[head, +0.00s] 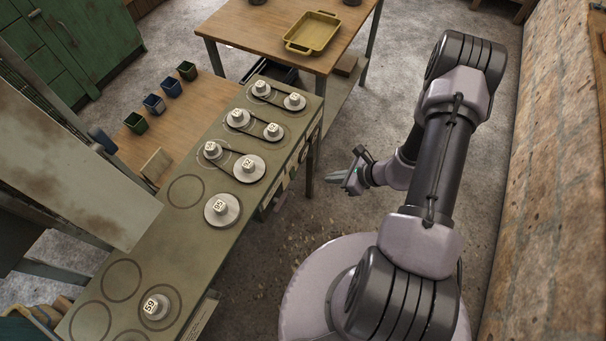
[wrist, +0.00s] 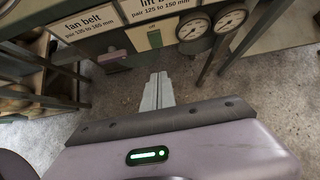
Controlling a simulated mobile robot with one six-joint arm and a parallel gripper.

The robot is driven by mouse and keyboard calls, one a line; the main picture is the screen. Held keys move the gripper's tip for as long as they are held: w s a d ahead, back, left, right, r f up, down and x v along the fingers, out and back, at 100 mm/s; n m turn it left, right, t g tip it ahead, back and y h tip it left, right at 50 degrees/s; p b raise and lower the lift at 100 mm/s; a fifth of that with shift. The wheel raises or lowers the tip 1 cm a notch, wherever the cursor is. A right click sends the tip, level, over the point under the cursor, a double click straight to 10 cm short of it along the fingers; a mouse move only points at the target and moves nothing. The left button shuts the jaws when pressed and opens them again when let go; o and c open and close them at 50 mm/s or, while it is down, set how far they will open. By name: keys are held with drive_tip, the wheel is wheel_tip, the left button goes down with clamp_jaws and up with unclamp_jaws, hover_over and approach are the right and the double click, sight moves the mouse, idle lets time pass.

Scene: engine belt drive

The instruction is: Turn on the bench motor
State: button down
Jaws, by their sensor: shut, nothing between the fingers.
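The green workbench (head: 152,235) runs diagonally through the head view and carries several grey numbered pulleys. Dark belts join three pulley pairs at its upper end. The large pulley (head: 222,209) and the pulley marked 59 (head: 156,305) stand without a belt.
Two round gauges (wrist: 230,19) sit on the bench front. A wooden table (head: 262,30) with a yellow tray (head: 312,33) stands behind. Several small cups (head: 154,103) stand left of the bench. A brick wall (head: 545,170) closes the right side. Floor lies clear between.

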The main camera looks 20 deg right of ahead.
sight(294, 174)
drive_tip(key=w+a+r+b+x, duration=0.1)
drive_tip(key=b+x, duration=0.4)
drive_tip(key=x, duration=0.8)
drive_tip(key=shift+w+a+r, duration=0.25)
drive_tip(key=shift+r, duration=0.15)
drive_tip(key=shift+w+a+f, duration=0.1)
drive_tip(key=shift+f, duration=0.05)
drive_tip(key=shift+w+r+p, duration=0.1)
drive_tip(key=shift+r+p, duration=0.2)
drive_tip(key=shift+r, duration=0.6)
